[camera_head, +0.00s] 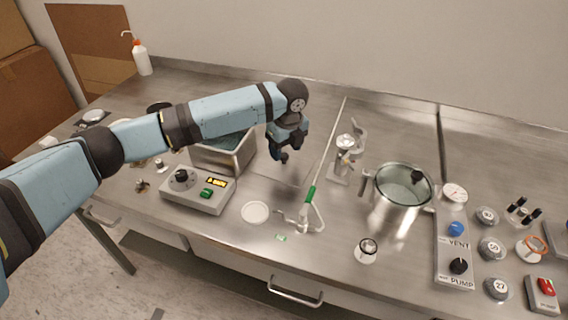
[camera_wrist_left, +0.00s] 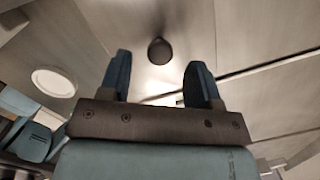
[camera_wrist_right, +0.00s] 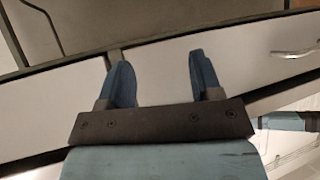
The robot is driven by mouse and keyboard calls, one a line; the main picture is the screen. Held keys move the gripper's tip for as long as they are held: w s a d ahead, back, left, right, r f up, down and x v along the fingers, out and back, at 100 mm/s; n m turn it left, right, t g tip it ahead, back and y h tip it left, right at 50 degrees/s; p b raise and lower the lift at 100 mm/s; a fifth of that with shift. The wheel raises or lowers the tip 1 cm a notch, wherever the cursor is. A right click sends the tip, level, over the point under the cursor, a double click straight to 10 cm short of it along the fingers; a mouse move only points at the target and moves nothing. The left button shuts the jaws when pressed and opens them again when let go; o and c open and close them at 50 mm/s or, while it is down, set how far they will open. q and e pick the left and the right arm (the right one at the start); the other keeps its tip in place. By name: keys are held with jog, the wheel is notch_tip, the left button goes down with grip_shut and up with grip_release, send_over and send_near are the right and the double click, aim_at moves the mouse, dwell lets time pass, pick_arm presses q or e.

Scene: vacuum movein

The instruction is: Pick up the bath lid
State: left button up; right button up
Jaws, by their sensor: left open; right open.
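The bath lid (camera_wrist_left: 182,22) is a flat steel plate with a round dark knob (camera_wrist_left: 160,50), seen in the left wrist view. In the head view the lid (camera_head: 265,170) lies on the bench just right of the steel bath (camera_head: 243,160). My left gripper (camera_head: 284,158) points down above the lid, open and empty. In the left wrist view the knob appears in the gap between its fingers (camera_wrist_left: 160,75), beyond their tips; I see no contact. My right gripper (camera_wrist_right: 158,75) is open and empty in front of pale cabinet fronts, outside the head view.
A control box (camera_head: 198,190) stands before the bath. A white dish (camera_head: 255,212) and a green-handled hose fitting (camera_head: 310,205) lie near the front. A glass-lidded steel pot (camera_head: 400,195) and vent-pump panel (camera_head: 456,240) stand right. A metal stand (camera_head: 345,158) is close to the lid's right.

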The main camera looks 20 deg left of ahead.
aim_at(284, 155)
pick_arm(q)
jog(key=f, duration=0.3)
jog(key=shift+w+a+f, duration=0.15)
jog(key=shift+a, duration=0.15)
jog(key=c, duration=1.1)
jog(key=shift+o, duration=0.2)
